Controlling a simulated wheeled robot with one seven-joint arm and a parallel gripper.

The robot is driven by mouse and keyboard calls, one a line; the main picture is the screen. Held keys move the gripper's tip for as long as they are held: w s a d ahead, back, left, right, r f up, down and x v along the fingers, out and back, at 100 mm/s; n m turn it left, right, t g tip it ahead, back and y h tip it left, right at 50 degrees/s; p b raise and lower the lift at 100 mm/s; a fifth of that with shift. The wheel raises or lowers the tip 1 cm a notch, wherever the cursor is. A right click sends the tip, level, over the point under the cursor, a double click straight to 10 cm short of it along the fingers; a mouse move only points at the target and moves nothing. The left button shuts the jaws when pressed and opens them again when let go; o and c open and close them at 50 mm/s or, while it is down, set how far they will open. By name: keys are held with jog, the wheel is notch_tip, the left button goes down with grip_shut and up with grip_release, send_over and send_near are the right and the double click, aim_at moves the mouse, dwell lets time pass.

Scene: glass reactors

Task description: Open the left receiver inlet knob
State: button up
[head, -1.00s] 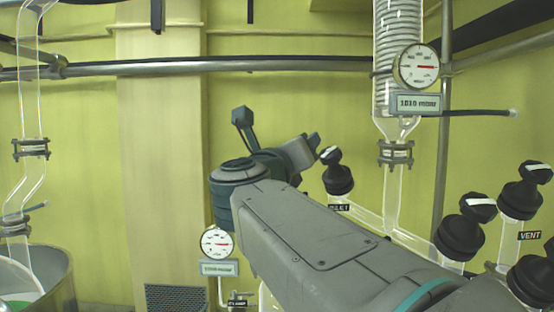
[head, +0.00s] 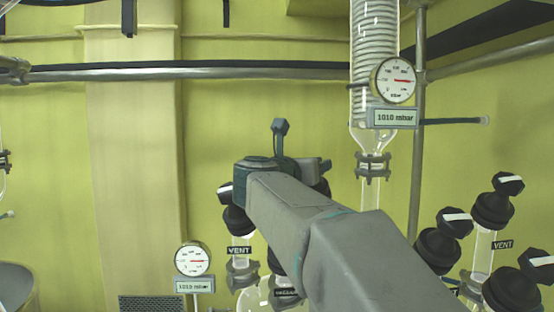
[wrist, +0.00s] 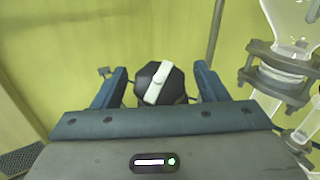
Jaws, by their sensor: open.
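A black knob with a white bar across its top (wrist: 160,83) sits between the two blue-grey fingers of my gripper (wrist: 160,80) in the wrist view. The fingers stand apart on either side with gaps to the knob, so my gripper is open and empty. In the head view, a dark knob (head: 322,187) shows only in part behind my gripper and arm. Its label is hidden there, so I cannot read which knob it is. Another black knob above a VENT label (head: 238,218) stands to the left of my arm.
Several black knobs (head: 436,248) with white bars stand at the right, one beside another VENT label (head: 502,245). A glass condenser with a gauge (head: 393,80) rises behind my arm. A second gauge (head: 193,259) is at lower left. Glass and a clamp (wrist: 285,72) are right of my gripper.

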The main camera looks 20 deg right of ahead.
jog(key=shift+x, duration=1.05)
jog(key=c, duration=1)
jog(key=shift+n+t+y, duration=0.3)
jog(key=shift+n+t, duration=0.1)
jog(key=shift+n, duration=0.1)
